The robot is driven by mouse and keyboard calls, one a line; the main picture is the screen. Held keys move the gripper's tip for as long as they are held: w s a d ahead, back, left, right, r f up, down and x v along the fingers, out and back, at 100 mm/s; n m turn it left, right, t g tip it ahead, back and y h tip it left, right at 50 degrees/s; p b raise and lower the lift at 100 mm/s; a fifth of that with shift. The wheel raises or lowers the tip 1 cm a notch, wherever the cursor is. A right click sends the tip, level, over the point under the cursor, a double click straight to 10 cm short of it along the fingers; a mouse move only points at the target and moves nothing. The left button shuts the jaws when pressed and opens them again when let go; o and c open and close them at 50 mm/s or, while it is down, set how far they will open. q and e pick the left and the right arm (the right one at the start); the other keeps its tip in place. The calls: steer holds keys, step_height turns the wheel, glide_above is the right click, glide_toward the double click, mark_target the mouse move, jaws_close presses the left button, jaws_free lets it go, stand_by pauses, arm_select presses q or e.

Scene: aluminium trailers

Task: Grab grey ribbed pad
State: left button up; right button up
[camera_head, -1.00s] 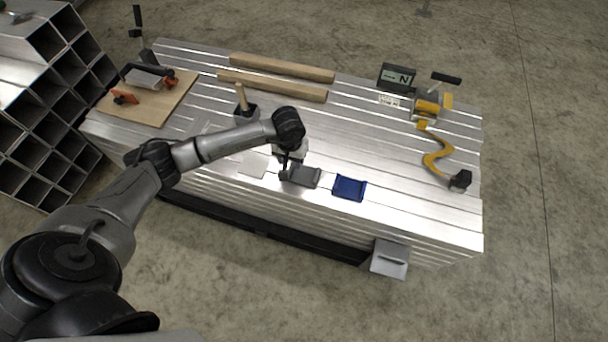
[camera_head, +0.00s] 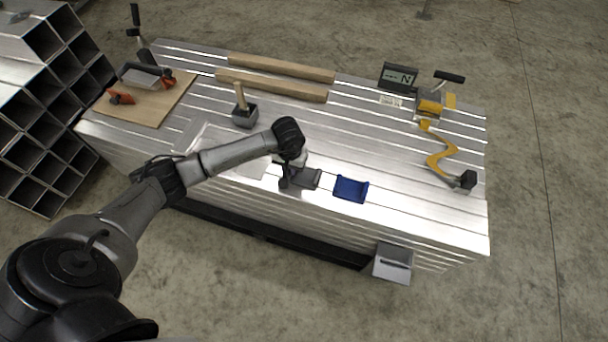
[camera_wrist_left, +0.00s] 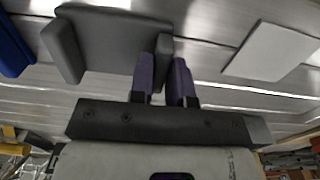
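The grey ribbed pad (camera_head: 307,178) lies near the front edge of the aluminium stack, left of a blue pad. In the left wrist view the pad (camera_wrist_left: 112,42) is a dark grey plate with a raised lip at each end. My left gripper (camera_head: 286,184) is at the pad's left end. In the wrist view its two purple fingers (camera_wrist_left: 165,65) stand close together, one on each side of the near lip, which fills the gap between them. I cannot tell any lift off the stack. My right gripper is in neither view.
The blue pad (camera_head: 350,188) lies just right. A pale flat plate (camera_head: 252,167) lies left. A mallet (camera_head: 243,112), wooden bars (camera_head: 270,86), a yellow clamp-like tool (camera_head: 440,158) and a sign (camera_head: 398,77) stand farther off. A grey bracket (camera_head: 393,263) hangs at the front edge.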

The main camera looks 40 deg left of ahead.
arm_select(q)
jaws_close()
